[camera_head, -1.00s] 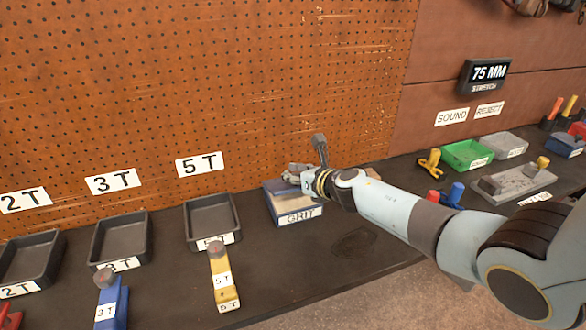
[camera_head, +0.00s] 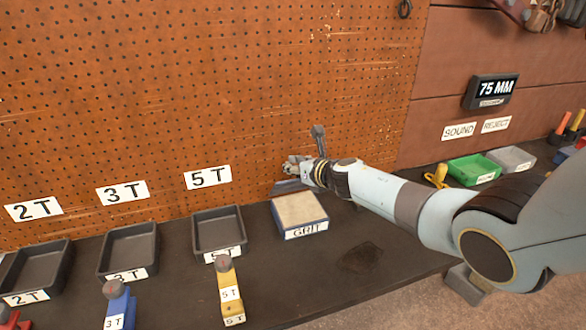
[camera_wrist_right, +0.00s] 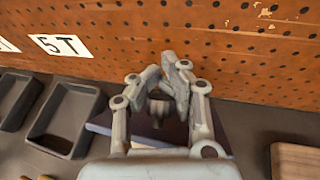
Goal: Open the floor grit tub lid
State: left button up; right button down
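The grit tub (camera_head: 318,227) is a blue box with a white GRIT label on its front, standing on the dark bench. Its top is uncovered and a tan surface shows inside. The lid (camera_head: 289,187), a dark blue-grey panel, stands tilted up at the tub's back edge. My right gripper (camera_head: 291,168) is at the lid, behind the tub and near the pegboard. In the right wrist view its fingertips (camera_wrist_right: 168,68) are close together above the dark lid (camera_wrist_right: 140,128); whether they pinch anything is unclear. My left gripper is out of view.
The pegboard (camera_head: 200,90) rises close behind the gripper. Dark trays, including the 5T tray (camera_head: 219,232), stand left of the tub, with a yellow 5T block (camera_head: 229,290) in front. A green tray (camera_head: 473,170) stands at right. Bench in front of the tub is clear.

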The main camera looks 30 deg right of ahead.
jog(key=shift+s+d+f, duration=0.1)
jog(key=shift+d, duration=0.2)
dwell(0.9)
jog(key=c, duration=1.3)
grip_release()
jog(key=shift+s+d, duration=0.1)
jog(key=shift+d, duration=0.05)
jog(key=shift+o, duration=1.2)
jog(key=shift+a, duration=0.2)
jog(key=shift+s, duration=0.1)
jog(key=v, duration=1.1)
jog(key=shift+s+r, duration=0.25)
jog(key=shift+s, duration=0.05)
jog(key=shift+c, duration=0.2)
